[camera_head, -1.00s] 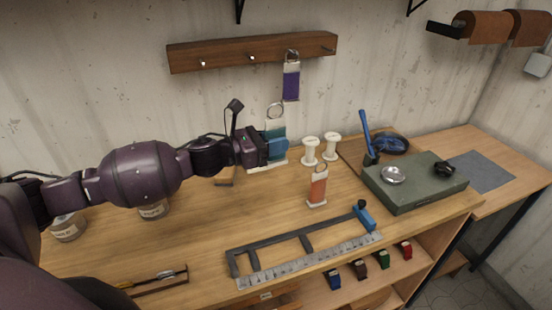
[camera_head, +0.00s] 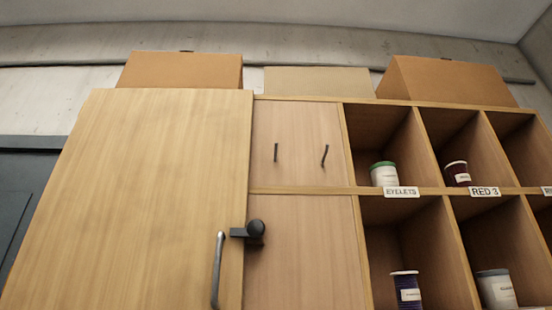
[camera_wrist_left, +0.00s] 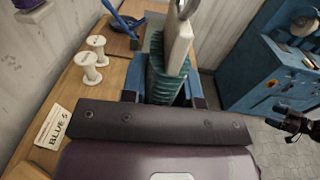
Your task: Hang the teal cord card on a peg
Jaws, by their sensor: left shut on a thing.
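In the left wrist view my left gripper (camera_wrist_left: 163,92) is shut on the teal cord card (camera_wrist_left: 166,78). Teal cord wraps its lower part; the white upper end (camera_wrist_left: 181,45) and metal ring (camera_wrist_left: 183,8) stick out beyond the fingers. The head view shows neither gripper nor card. It shows two dark pegs, a left one (camera_head: 276,152) and a right one (camera_head: 325,156), both bare, on a wooden panel. A dark jointed part at the right of the wrist view looks like my right gripper (camera_wrist_left: 291,122); its jaws are unclear.
A wooden door (camera_head: 150,190) with a handle and black latch (camera_head: 252,232) is left of the pegs. Cubbies with tins (camera_head: 384,174) are to their right. The wrist view shows white spools (camera_wrist_left: 88,66), a BLUE 5 label (camera_wrist_left: 52,128) and a blue machine (camera_wrist_left: 265,60).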

